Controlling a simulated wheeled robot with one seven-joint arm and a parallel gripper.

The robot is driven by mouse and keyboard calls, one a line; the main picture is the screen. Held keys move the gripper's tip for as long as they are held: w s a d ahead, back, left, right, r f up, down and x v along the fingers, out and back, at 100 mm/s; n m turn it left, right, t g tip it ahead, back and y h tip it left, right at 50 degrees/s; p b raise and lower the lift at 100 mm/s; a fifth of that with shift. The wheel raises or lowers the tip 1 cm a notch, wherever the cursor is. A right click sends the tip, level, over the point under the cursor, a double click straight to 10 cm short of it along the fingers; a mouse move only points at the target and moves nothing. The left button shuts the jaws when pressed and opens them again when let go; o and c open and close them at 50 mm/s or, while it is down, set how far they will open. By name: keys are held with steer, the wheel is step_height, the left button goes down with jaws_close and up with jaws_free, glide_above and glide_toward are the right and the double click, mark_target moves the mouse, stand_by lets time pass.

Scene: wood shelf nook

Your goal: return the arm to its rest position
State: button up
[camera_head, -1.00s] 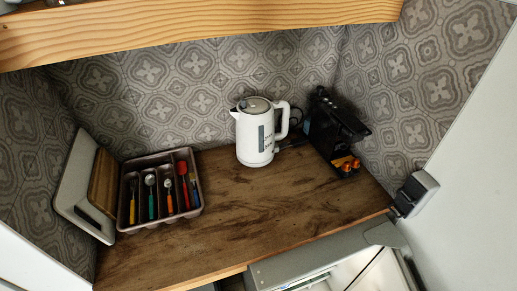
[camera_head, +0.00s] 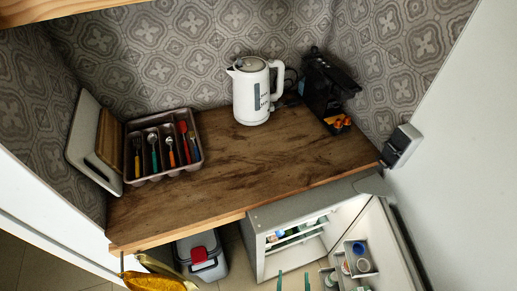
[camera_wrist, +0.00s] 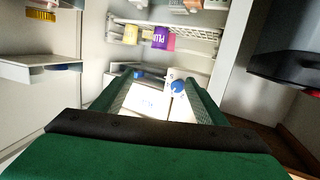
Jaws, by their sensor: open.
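My gripper (camera_head: 293,281) shows in the head view only as two green fingertips, spread apart, at the bottom edge in front of the open fridge (camera_head: 262,219). In the wrist view, my gripper (camera_wrist: 158,88) is open and points into a white interior with shelves. White cartons (camera_wrist: 150,101) show between and beyond its fingers, one with a blue round cap or mark (camera_wrist: 178,87). I see nothing clearly held. The rest of my arm is out of view.
The fridge door (camera_head: 394,250) stands open with jars in its racks. A wooden counter (camera_head: 225,165) above holds a cutlery tray (camera_head: 160,178), a kettle (camera_head: 250,92) and a coffee machine (camera_head: 322,90). A grey bin (camera_head: 204,262) stands left of the fridge.

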steer(key=s+a+r, duration=0.4)
steer(key=r, duration=0.5)
steer(key=s+a+r+y, duration=0.1)
steer(key=s+a+r, duration=0.3)
steer(key=r, duration=0.5)
steer(key=s+a+r, duration=0.5)
steer(key=r, duration=0.3)
steer(key=shift+r+n+g+y, duration=0.3)
steer(key=shift+r+n+g, duration=0.1)
